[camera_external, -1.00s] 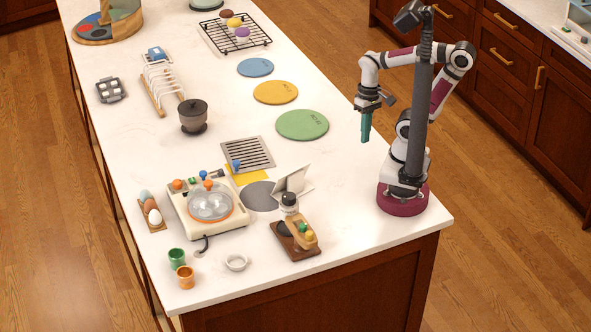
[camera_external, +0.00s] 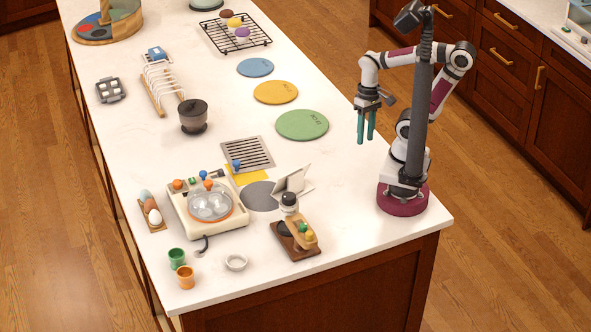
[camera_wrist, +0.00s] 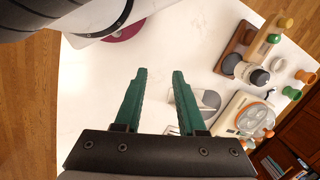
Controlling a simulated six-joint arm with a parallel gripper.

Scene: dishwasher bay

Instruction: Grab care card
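No card is plainly labelled in these views. A white tilted panel like a folded card or stand (camera_external: 292,182) stands on the counter by a grey round mat; it also shows between and beyond my fingers in the wrist view (camera_wrist: 186,104). A flat yellow sheet (camera_external: 250,178) lies partly under the slotted grey grate; which of these is the care card I cannot tell. My gripper (camera_external: 366,139) points down above the counter's right edge, behind and right of the white panel. Its green fingers are apart and empty, also in the wrist view (camera_wrist: 160,73).
The grey round mat (camera_external: 259,196), grate (camera_external: 262,153) and cream appliance with a round glass-like lid (camera_external: 184,214) lie left of the panel. A dark-lidded jar (camera_external: 289,203) and wooden holder (camera_external: 297,250) stand in front. Counter near my base is clear.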

